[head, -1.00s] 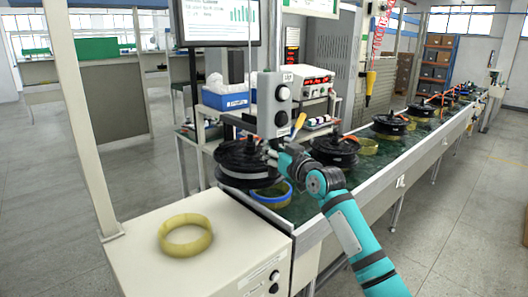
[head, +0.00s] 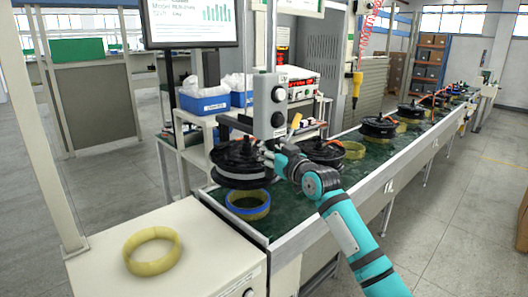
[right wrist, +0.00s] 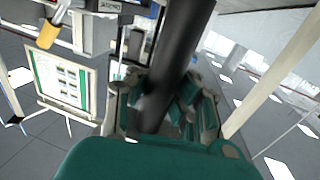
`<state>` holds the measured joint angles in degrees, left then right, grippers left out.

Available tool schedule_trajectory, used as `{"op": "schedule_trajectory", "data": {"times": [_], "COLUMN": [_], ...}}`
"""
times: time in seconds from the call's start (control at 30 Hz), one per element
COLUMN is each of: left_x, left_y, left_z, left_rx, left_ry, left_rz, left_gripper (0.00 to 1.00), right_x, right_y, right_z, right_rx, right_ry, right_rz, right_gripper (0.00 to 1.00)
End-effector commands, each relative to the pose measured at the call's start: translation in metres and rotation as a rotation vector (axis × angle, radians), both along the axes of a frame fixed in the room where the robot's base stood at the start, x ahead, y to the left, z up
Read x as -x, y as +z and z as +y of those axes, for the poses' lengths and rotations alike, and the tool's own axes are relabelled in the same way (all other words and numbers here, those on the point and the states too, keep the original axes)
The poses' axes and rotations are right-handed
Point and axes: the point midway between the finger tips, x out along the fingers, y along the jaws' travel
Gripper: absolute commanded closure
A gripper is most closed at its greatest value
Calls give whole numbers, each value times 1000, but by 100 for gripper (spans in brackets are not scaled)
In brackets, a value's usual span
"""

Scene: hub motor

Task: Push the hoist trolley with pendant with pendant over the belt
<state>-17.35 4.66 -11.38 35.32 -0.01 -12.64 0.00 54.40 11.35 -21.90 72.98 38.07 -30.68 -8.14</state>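The pendant of the hoist trolley (head: 270,105) is a grey upright box with dark round buttons, left of the middle in the head view. The trolley overhead is out of view. My right gripper (head: 270,152) is just below the pendant. In the right wrist view, my right gripper (right wrist: 163,118) has its fingers on both sides of a dark bar (right wrist: 170,55), seemingly the pendant's grip, and looks closed on it. A black hub motor (head: 238,160) appears to hang left of the gripper, above a blue-and-yellow ring (head: 248,208) on the belt (head: 282,215). My left gripper is not in view.
Several more motors, such as one on the belt (head: 378,128), line the conveyor to the far right. A yellow ring (head: 152,250) lies on the near white table (head: 205,235). Blue bins (head: 205,103) and a monitor stand behind. Open floor lies right of the conveyor.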

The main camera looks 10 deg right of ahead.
Motion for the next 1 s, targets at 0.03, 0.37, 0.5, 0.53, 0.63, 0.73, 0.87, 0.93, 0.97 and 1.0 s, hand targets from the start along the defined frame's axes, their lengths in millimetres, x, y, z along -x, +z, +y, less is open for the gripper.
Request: {"op": "schedule_trajectory", "data": {"times": [0.03,0.37,0.5,0.53,0.63,0.73,0.87,0.93,0.97,1.0], "left_x": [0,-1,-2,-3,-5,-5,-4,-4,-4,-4], "left_y": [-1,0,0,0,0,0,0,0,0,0], "left_z": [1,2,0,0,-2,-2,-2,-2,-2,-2], "left_rx": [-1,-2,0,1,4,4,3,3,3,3], "left_ry": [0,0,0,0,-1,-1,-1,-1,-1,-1], "left_rz": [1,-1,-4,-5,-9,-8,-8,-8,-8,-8], "left_gripper": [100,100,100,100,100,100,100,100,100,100], "right_x": [-1,-1,0,0,1,6,22,35,41,49], "right_y": [-13,-8,-7,-7,-6,-7,-7,-7,-7,-7], "right_z": [-5,-4,-2,-2,-2,-5,-12,-20,-22,-26], "right_rx": [13,9,7,6,6,7,7,8,8,9], "right_ry": [-7,-5,-3,-3,-2,-2,-2,-4,-4,-4], "right_rz": [24,15,12,11,10,10,9,10,8,10], "right_gripper": [92,50,50,50,50,50,50,50,50,50]}}
